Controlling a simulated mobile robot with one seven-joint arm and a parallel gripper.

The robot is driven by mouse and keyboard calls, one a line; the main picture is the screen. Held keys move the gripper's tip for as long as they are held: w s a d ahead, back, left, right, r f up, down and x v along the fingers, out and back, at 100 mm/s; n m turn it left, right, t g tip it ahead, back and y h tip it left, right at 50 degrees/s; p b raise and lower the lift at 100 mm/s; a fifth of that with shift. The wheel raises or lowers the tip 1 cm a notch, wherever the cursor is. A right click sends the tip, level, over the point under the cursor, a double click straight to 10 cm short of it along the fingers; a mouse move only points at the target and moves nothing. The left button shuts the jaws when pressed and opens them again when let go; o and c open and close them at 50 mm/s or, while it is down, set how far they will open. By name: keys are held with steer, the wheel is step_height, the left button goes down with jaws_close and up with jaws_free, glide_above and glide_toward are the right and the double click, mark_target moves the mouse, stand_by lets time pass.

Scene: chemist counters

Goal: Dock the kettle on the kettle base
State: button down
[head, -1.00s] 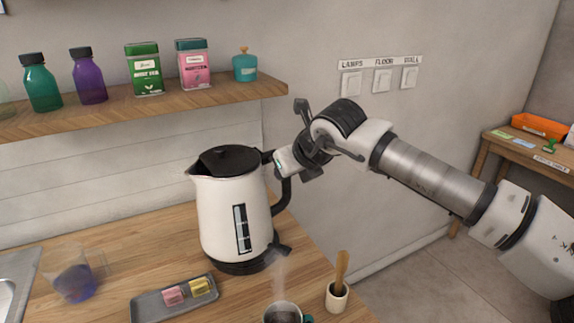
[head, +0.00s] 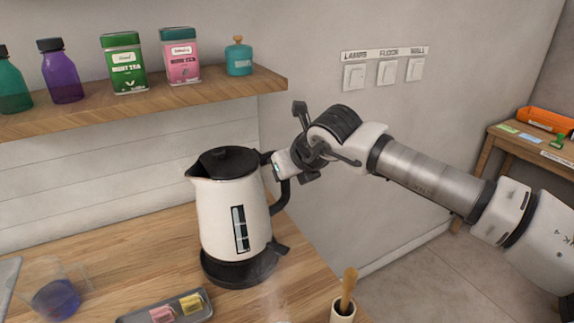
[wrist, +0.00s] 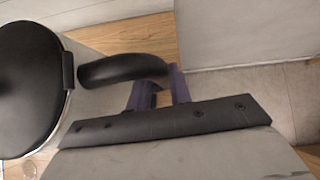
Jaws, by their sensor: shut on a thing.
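The white kettle (head: 228,215) with a black lid stands upright in the head view, near the counter's right edge. My gripper (head: 281,165) is shut on its black handle at the upper right. The wrist view shows the purple fingers (wrist: 158,96) at the handle (wrist: 118,70), with the lid (wrist: 28,85) at left. The black kettle base (head: 238,274) is directly below the kettle, its front rim showing. The kettle's bottom hides most of the base's top. I cannot tell whether they touch or a small gap separates them.
A grey tray (head: 190,312) with pink and yellow pieces and a glass beaker (head: 55,292) with blue liquid are at front left. A pestle in a white mortar (head: 343,310) is at front right. A shelf (head: 180,95) with bottles and tins runs above.

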steer(key=shift+f+b, duration=0.55)
steer(key=shift+f, duration=1.05)
steer(key=shift+b, duration=1.1)
stand_by(0.4)
steer(key=shift+f+b, duration=0.65)
steer(key=shift+b, duration=0.25)
steer(key=c, duration=1.5)
jaws_free()
steer(key=shift+c, duration=0.2)
steer(key=shift+s+f, duration=0.1)
steer(key=shift+f, duration=0.1)
steer(key=p, duration=0.3)
glide_toward(286, 190)
steer(key=shift+v, duration=0.9)
